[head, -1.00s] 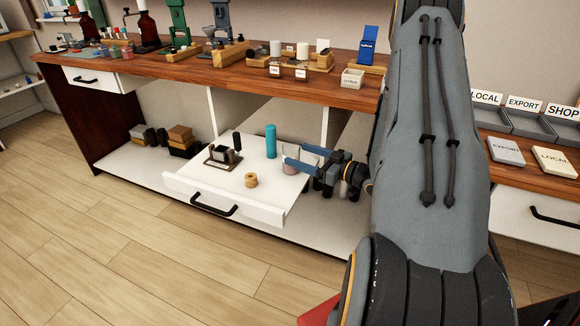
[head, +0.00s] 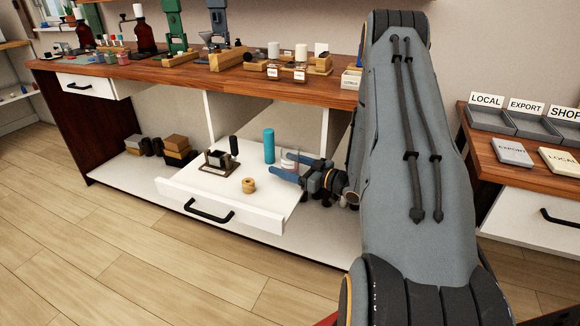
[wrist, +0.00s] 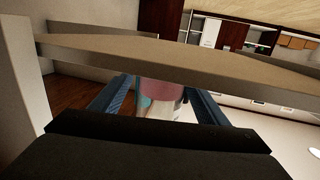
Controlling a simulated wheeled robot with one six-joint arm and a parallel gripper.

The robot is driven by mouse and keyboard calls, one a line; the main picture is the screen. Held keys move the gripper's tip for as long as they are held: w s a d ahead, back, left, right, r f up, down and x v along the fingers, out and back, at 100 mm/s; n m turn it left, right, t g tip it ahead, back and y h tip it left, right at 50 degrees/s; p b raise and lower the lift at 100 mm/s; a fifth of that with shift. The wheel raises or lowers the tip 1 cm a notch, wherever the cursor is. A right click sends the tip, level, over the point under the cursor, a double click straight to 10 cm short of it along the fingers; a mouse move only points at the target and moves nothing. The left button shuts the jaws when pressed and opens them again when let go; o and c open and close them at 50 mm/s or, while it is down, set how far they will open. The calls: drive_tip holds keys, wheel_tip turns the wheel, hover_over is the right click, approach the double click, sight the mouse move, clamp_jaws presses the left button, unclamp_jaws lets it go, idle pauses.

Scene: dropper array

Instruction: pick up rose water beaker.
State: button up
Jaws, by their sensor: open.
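The rose water beaker (head: 290,158) is a small clear vessel with pink content. It stands on the white pulled-out drawer, right of a teal cylinder. My gripper (head: 279,164) comes in from the right, low over the drawer, with its blue fingers open. The fingers partly hide the beaker in the head view. In the wrist view the pink beaker (wrist: 160,88) shows between the two open fingers (wrist: 157,100). Its top is cut off by a pale board edge across the picture. I cannot tell whether either finger touches it.
The teal cylinder (head: 269,146) stands close to the beaker. The drawer (head: 222,203) also holds a wooden ring (head: 249,185), a dark cylinder (head: 234,145) and a small black-and-white device (head: 219,161). The wooden counter (head: 240,82) overhangs above.

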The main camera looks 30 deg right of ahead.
drive_tip(key=shift+x, duration=1.2)
drive_tip(key=c, duration=1.2)
drive_tip(key=shift+r, duration=0.15)
